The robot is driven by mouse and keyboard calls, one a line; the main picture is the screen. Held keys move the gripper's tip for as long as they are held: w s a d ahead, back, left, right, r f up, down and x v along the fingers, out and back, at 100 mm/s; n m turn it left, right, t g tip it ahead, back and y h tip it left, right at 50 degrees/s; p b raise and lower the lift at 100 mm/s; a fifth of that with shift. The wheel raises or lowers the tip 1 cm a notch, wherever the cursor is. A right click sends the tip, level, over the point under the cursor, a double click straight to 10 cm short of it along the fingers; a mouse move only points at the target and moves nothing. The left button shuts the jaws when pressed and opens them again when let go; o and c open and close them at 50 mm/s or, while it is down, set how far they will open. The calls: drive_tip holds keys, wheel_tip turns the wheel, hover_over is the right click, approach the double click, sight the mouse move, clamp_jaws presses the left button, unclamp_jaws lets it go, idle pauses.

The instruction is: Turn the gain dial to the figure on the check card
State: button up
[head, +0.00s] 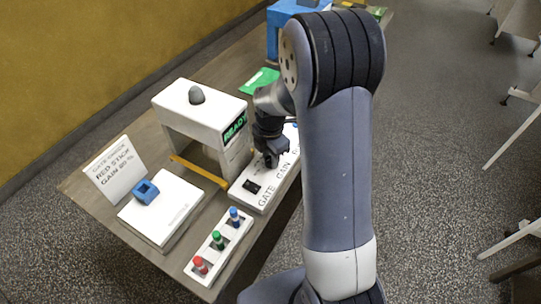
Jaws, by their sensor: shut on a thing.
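The white control box (255,197) lies on the table, with the words GATE and GAIN along its front edge. A black switch (252,187) sits at its GATE end. My gripper (271,161) points down over the GAIN part and is shut on the gain dial, which is mostly hidden under it. The dial's setting cannot be read. The check card (116,170) stands at the left. It reads GATE CHECK, RED STICK, GAIN and a percent figure too small to be sure of.
A white gate (197,118) with a grey dome and a green READY display stands behind the box. A yellow bar (199,172) lies at its opening. A rack (218,246) holds red, green and blue sticks. A blue block (146,191) sits on a white plate (163,232).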

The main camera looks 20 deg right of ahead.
drive_tip(key=m+b, duration=0.2)
drive_tip(key=m, duration=0.3)
drive_tip(key=m+b, duration=0.1)
drive_tip(key=m, duration=0.5)
drive_tip(key=shift+m, duration=0.4)
drive_tip(key=m+b, duration=0.1)
drive_tip(key=m, duration=1)
drive_tip(key=shift+m+b, duration=0.3)
drive_tip(key=shift+m, duration=0.4)
drive_tip(key=o, duration=1)
drive_tip(key=shift+c, duration=0.2)
